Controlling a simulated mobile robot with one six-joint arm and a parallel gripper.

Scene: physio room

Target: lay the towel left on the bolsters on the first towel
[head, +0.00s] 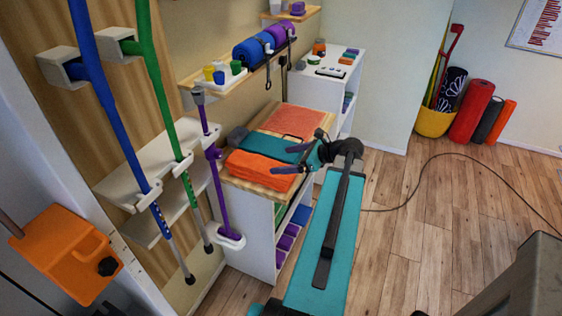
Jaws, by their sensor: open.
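A folded orange towel (262,168) lies at the near end of the wooden top of a low white cabinet. A folded teal towel (262,144) lies just behind it. Dark grey rounded ends (237,137) show at the left of the towels; they may be the bolsters, mostly hidden. My gripper (280,157) is open, its two dark fingers pointing left over the right ends of the towels. It holds nothing visible. I cannot tell whether the fingers touch either towel.
A flat coral mat (294,120) covers the far part of the wooden top (325,112). A wall shelf with blue and purple rolls (253,49) hangs above. A purple stick (216,185) stands at the cabinet's left. Floor (420,230) on the right is mostly clear, crossed by a cable.

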